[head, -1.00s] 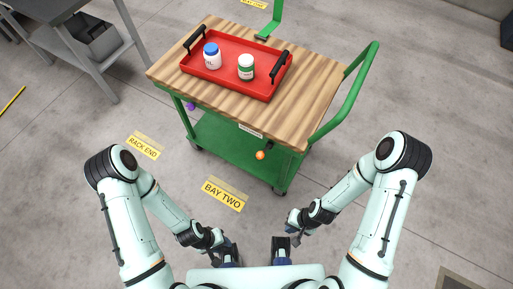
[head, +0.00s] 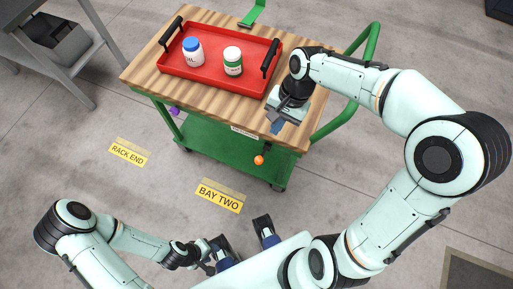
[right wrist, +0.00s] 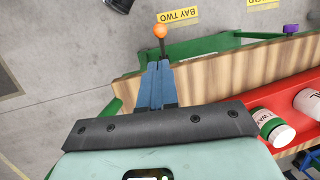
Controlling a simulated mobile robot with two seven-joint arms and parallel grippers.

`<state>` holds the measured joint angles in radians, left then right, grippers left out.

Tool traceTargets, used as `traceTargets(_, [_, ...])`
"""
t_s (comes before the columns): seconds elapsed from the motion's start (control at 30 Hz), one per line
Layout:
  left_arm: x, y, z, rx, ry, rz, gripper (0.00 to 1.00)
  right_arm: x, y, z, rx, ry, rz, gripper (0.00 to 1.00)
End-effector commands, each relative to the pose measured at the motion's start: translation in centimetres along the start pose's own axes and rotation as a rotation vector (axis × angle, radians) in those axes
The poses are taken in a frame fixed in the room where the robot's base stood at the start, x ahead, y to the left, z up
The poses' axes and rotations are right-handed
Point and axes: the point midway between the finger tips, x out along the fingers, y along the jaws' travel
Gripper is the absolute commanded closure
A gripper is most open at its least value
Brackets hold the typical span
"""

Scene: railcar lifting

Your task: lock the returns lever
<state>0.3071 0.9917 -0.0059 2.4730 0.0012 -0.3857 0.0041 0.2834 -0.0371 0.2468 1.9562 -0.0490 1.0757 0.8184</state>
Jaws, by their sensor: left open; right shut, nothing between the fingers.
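A lever with an orange ball knob (head: 259,160) sticks out from the near long side of the green cart (head: 225,146), low below the wooden top. The orange knob (right wrist: 160,31) also shows in the right wrist view, just beyond my fingertips. My left gripper (head: 207,264) is open low at the front, away from the cart. Which lever is the returns one I cannot tell.
A red tray (head: 209,82) with a blue-capped bottle (head: 193,51) and a green-banded bottle (head: 232,61) stands on the cart top. A grey bench (head: 50,22) is at the upper left. Floor labels mark BAY TWO (head: 219,197) and RACK END (head: 128,151). The floor before the cart is clear.

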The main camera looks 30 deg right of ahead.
Motion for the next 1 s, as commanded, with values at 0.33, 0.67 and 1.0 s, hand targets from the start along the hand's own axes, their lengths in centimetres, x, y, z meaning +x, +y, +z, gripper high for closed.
traceTargets(0.33, [0.0,0.0,0.0,0.000,0.000,0.000,0.57,0.3,0.0,0.0,-0.001,-0.001,0.001,1.00])
traceTargets(0.67, [1.0,-0.3,-0.1,-0.001,0.001,0.000,0.57,5.9,0.1,0.1,-0.003,-0.006,0.004,1.00])
traceTargets(1.0, [1.7,-0.4,-0.6,0.001,0.016,0.004,0.57,12.3,0.1,0.0,-0.001,-0.004,0.002,1.00])
